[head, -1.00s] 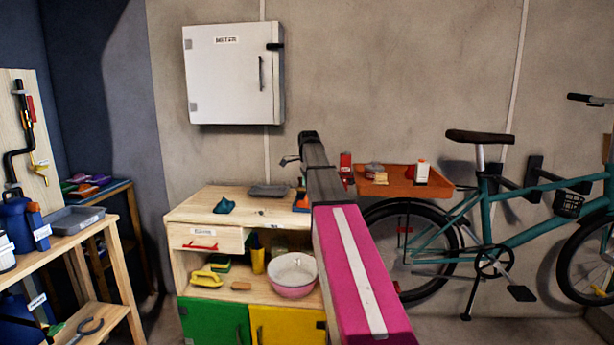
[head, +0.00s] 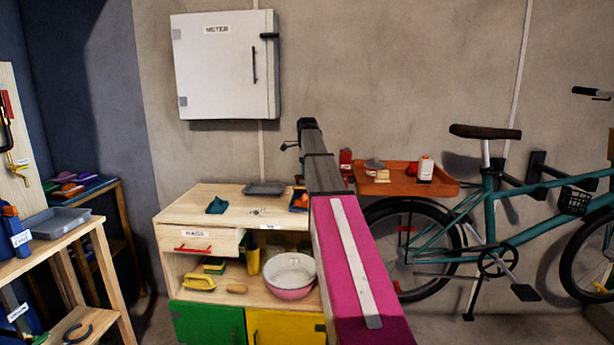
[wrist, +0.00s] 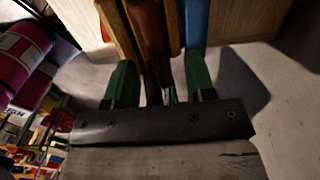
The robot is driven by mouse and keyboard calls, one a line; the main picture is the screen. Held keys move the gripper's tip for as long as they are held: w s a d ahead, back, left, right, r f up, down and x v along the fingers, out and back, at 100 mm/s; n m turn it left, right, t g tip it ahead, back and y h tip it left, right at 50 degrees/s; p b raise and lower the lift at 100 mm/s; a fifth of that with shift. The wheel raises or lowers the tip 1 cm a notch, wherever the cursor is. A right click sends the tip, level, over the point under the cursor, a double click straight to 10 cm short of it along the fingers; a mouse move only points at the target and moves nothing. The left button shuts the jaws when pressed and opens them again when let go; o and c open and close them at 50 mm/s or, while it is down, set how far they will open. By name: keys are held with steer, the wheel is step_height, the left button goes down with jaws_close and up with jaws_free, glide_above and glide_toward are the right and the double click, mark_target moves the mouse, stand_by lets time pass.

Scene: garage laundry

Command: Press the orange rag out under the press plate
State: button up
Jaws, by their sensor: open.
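My gripper (wrist: 160,82) shows in the wrist view with two green fingers apart. It holds nothing that I can make out; brown boards and a blue strip lie behind the gap. In the head view my arm hides part of the scene and the fingers cannot be made out. Small coloured pieces, one orange (head: 67,178), lie on a blue-topped shelf at the far left; I cannot tell if it is the orange rag. A teal cloth (head: 216,206) lies on the wooden bench (head: 235,199). I cannot identify the press plate.
A pink-and-white bowl (head: 290,276) stands on the bench's lower shelf. A grey tray (head: 264,188) lies on top. An orange wall shelf (head: 405,185) and a teal bicycle (head: 450,235) are at the right. A side bench (head: 62,238) with a grey tray (head: 55,222) stands left.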

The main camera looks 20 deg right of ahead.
steer(key=shift+f, duration=1.2)
jaws_close()
steer(key=shift+w, duration=0.2)
